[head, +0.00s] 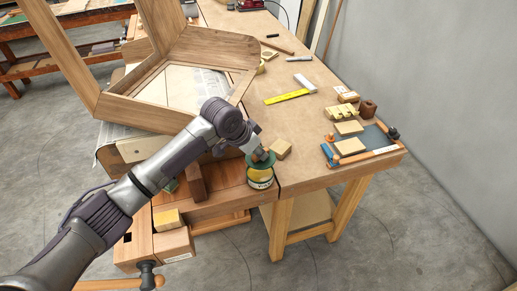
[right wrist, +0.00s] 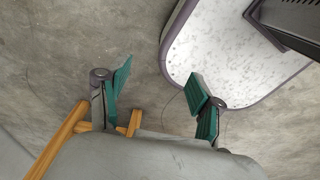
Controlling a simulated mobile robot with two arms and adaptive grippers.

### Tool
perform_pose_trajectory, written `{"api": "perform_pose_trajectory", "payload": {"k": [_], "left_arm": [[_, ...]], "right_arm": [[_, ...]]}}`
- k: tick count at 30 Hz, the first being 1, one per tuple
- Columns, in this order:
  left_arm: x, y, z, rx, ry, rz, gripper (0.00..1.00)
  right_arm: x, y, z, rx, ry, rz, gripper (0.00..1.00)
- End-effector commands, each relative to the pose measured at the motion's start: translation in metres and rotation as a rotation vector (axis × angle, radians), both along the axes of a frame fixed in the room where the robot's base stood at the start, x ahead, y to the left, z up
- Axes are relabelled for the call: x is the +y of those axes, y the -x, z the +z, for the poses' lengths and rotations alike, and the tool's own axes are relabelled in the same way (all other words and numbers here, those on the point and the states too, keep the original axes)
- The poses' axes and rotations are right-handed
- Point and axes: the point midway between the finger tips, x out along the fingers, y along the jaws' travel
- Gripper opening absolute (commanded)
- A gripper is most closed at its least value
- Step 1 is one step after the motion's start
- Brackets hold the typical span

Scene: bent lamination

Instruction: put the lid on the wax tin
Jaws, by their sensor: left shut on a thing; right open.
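The wax tin (head: 260,181) is a round tin with a yellow and white label and a dark green band. It stands upright at the front corner of the workbench in the head view. My left gripper (head: 262,157) is directly above it, pointing down, shut on the green lid (head: 261,162). The lid lies over the tin's mouth; I cannot tell whether it is seated or just above the rim. The fingertips partly hide it. My right gripper (right wrist: 160,90) is open and empty above the grey floor in the right wrist view.
A yellow-marked rule (head: 287,97) and a blue-grey mat (head: 372,139) with blocks and tools lie on the workbench (head: 310,150). The bench middle has free room.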

Motion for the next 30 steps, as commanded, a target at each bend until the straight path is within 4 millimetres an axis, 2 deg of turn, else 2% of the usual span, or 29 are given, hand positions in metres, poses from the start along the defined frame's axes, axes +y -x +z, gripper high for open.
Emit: {"api": "perform_pose_trajectory", "payload": {"k": [12, 19, 30], "left_arm": [[0.000, 0.000, -0.035, 0.000, 0.000, 0.001, 0.00], [0.000, 0.000, -0.045, 0.001, 0.001, 0.002, 0.00], [0.000, 0.000, -0.047, 0.000, 0.000, 0.001, 0.00]], "right_arm": [[-0.001, -0.021, -0.040, -0.033, -0.001, -0.001, 0.66], [0.000, -0.020, -0.037, -0.031, -0.002, -0.001, 0.66], [0.006, -0.014, -0.038, -0.022, -0.009, 0.000, 0.66]]}}
